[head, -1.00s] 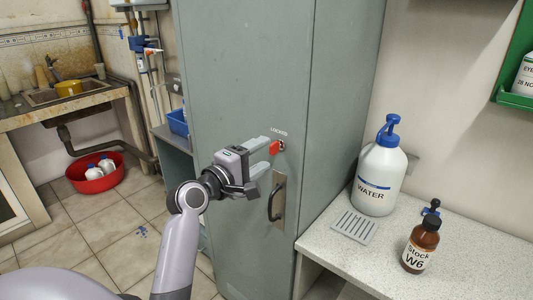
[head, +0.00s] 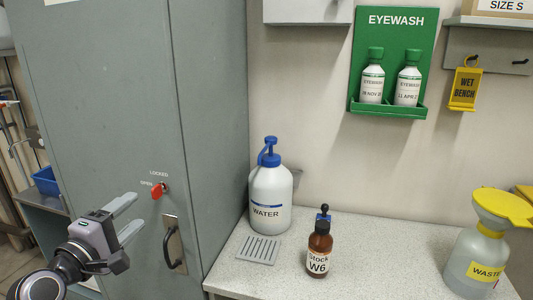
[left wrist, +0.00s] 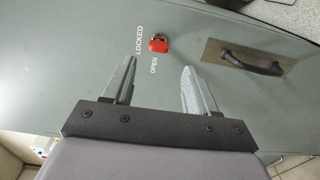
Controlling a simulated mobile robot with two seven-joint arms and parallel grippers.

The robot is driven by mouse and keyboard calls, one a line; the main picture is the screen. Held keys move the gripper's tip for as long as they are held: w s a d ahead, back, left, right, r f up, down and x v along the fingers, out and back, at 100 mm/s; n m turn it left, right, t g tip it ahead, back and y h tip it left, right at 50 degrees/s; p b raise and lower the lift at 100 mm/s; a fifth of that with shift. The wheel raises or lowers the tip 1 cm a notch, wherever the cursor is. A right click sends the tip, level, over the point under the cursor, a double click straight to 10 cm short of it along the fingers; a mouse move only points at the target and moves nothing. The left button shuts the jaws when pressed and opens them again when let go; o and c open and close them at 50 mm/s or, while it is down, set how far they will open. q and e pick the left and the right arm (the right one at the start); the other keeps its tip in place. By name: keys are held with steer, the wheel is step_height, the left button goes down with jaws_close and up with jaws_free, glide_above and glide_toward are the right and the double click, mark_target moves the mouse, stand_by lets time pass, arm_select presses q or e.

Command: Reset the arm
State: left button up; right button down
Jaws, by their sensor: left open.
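My left gripper (head: 138,213) is open and empty in front of the grey cabinet door, a little left of the red key (head: 158,190). The key sits in the lock, with the words LOCKED and OPEN printed beside it. In the left wrist view, the two fingers of my left gripper (left wrist: 160,68) are spread apart, and the red key (left wrist: 158,43) shows beyond the tips with a gap between. I cannot tell exactly which word the key points to. My right gripper is not in view.
The closed grey cabinet (head: 110,90) has a dark door handle (head: 173,247) below the lock. On the bench (head: 350,262) to the right stand a water bottle (head: 270,195), a brown stock bottle (head: 319,250) and a yellow-topped waste container (head: 480,255).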

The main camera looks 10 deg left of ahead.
arm_select(q)
steer(key=s+d+f+m+g, duration=0.25)
steer(key=f+m, duration=0.25)
steer(key=f, duration=0.5)
steer(key=s+d+f+m+g, duration=0.25)
steer(key=d+f+m, duration=0.2)
steer(key=f, duration=0.65)
steer(key=s+d+f+m+g, duration=0.1)
steer(key=s+d+f+m, duration=0.3)
steer(key=s+f+m, duration=0.1)
steer(key=s+d+f+m+g+h, duration=0.1)
steer(key=s+d+f+m, duration=0.3)
steer(key=s+f, duration=0.3)
steer(key=shift+s+m+g, duration=0.3)
steer(key=shift+s+m, duration=0.25)
steer(key=shift+s, duration=0.4)
steer(key=shift+f, duration=0.1)
